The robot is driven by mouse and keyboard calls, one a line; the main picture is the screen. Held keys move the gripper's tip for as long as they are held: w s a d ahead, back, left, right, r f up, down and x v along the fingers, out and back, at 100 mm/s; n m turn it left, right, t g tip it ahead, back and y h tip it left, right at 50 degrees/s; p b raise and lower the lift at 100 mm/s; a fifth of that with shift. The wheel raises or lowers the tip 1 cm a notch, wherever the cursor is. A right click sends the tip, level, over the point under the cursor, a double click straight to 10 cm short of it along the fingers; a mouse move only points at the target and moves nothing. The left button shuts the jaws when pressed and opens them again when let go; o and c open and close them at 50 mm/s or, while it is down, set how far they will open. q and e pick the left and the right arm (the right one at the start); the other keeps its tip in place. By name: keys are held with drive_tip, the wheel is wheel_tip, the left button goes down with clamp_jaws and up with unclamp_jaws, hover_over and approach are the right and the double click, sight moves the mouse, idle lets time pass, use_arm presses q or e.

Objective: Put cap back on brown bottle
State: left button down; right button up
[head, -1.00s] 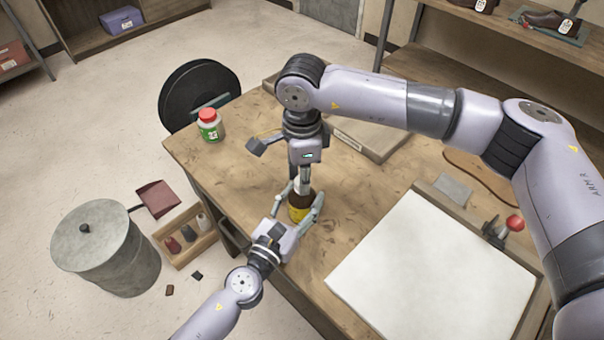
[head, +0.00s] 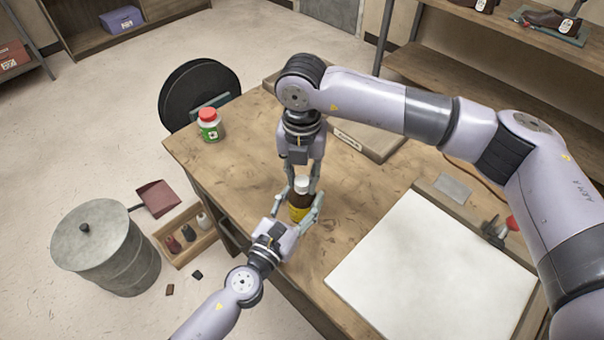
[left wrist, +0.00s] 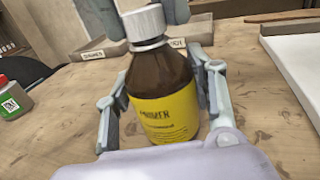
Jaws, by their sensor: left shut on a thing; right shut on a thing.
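The brown bottle (head: 298,209) with a yellow label stands upright on the workbench. My left gripper (head: 300,207) is shut around its body, one finger on each side; the bottle also shows in the left wrist view (left wrist: 163,90). The white cap (head: 302,186) is at the top of the bottle's neck, and it also shows in the left wrist view (left wrist: 145,24). My right gripper (head: 302,178) reaches down from above and is shut on the cap. Whether the cap's threads are engaged cannot be told.
A green-labelled jar with a red lid (head: 209,125) stands at the bench's back left. A shallow tray (head: 371,137) lies behind the bottle, a large white board (head: 430,275) to its right. A bin (head: 105,250) and a wooden box (head: 178,252) are on the floor.

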drive_tip(key=m, duration=0.5)
drive_tip(key=shift+m, duration=0.4)
drive_tip(key=m, duration=0.3)
drive_tip(key=shift+m, duration=0.3)
drive_tip(key=m, duration=0.3)
drive_tip(key=shift+m, duration=0.4)
drive_tip(key=m, duration=0.4)
drive_tip(key=shift+m, duration=0.3)
drive_tip(key=o, duration=0.7)
